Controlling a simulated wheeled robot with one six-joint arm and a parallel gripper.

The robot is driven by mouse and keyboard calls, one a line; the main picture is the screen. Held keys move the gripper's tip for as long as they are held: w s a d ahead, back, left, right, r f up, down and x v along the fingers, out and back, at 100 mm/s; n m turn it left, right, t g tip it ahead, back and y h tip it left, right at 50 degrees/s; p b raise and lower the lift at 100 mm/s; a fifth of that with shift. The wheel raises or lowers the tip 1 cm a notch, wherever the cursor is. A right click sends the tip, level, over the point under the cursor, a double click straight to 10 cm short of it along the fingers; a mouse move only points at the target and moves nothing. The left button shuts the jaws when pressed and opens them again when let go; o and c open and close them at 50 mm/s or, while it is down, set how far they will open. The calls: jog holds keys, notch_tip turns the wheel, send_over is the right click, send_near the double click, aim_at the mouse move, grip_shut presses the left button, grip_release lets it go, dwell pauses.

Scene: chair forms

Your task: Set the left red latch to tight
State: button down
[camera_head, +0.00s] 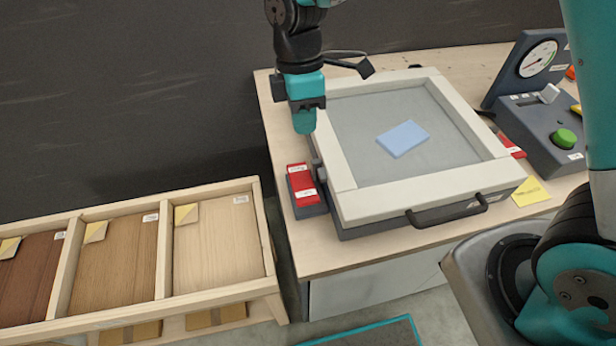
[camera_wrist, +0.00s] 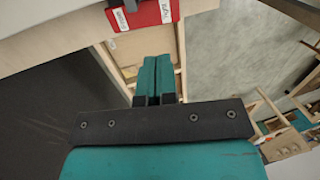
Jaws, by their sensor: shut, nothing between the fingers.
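The left red latch (camera_head: 303,188) sits on a dark block at the left side of the framed press, with small white labels at both ends. In the wrist view the red latch (camera_wrist: 146,14) shows at the top edge, partly cut off, with one label reading "Tight". My gripper (camera_head: 304,128) is shut and empty, pointing down above and behind the latch, apart from it as far as I can tell. Its teal fingers (camera_wrist: 157,72) are together in the wrist view. The right red latch (camera_head: 510,146) shows partly beyond the frame's right side.
The press frame (camera_head: 465,125) has a blue sheet (camera_head: 403,138) inside and a dark handle (camera_head: 445,213) in front. A control box (camera_head: 540,130) with a green button and a gauge (camera_head: 538,58) stand at right. A wooden rack (camera_head: 165,240) of boards stands left of the table.

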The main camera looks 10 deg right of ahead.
aim_at(308, 191)
jog(key=p+x, duration=0.3)
jog(key=x, duration=1.1)
jog(key=shift+s+a+f, duration=0.1)
jog(key=shift+s, duration=0.05)
